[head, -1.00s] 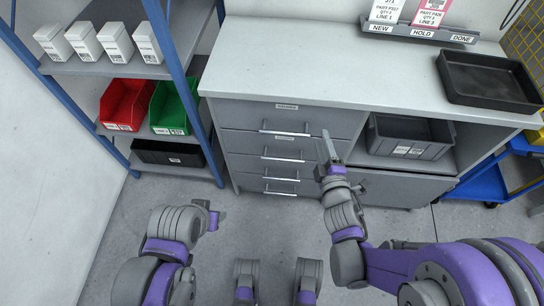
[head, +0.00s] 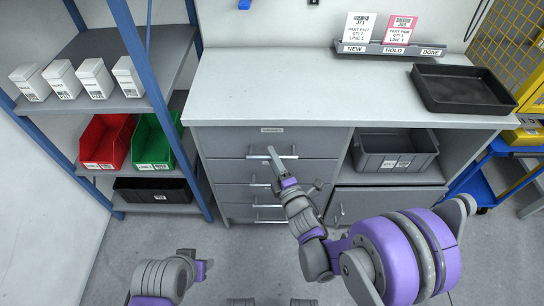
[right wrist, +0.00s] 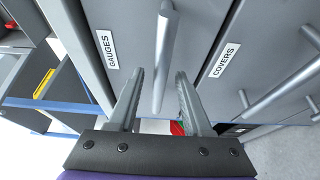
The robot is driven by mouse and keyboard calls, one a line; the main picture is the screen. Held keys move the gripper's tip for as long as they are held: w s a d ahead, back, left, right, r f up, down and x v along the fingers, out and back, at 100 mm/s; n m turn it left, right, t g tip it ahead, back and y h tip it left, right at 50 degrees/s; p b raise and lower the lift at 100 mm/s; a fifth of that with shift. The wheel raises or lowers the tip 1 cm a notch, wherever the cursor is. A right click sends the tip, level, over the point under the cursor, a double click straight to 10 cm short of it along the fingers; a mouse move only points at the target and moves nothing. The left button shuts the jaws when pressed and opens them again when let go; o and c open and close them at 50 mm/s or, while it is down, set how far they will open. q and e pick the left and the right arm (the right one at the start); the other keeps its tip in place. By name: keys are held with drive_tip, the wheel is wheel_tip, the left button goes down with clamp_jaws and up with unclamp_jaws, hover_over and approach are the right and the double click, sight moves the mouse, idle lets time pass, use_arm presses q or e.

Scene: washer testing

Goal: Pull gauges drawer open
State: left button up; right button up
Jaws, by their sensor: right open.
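The gauges drawer (head: 230,142) is the top drawer of the grey cabinet and looks closed. Its bar handle (head: 287,156) runs across the front; the label reading GAUGES (right wrist: 108,50) shows in the right wrist view. My right gripper (head: 271,154) is at this handle, fingers open. In the right wrist view the handle (right wrist: 164,55) lies between the two spread fingers (right wrist: 160,75), with gaps on both sides. The covers drawer (right wrist: 262,50) is beside it in that view. My left gripper (head: 204,268) hangs low at the left, away from the cabinet; its jaws are unclear.
A shelf rack with red (head: 105,142) and green (head: 153,142) bins stands left of the cabinet. A grey bin (head: 396,150) sits in the open bay at right. A black tray (head: 462,90) lies on the worktop (head: 300,90). Floor before the drawers is free.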

drive_tip(key=shift+w+a, duration=0.2)
drive_tip(key=shift+w, duration=0.25)
drive_tip(key=shift+c, duration=0.3)
clamp_jaws()
idle(0.9)
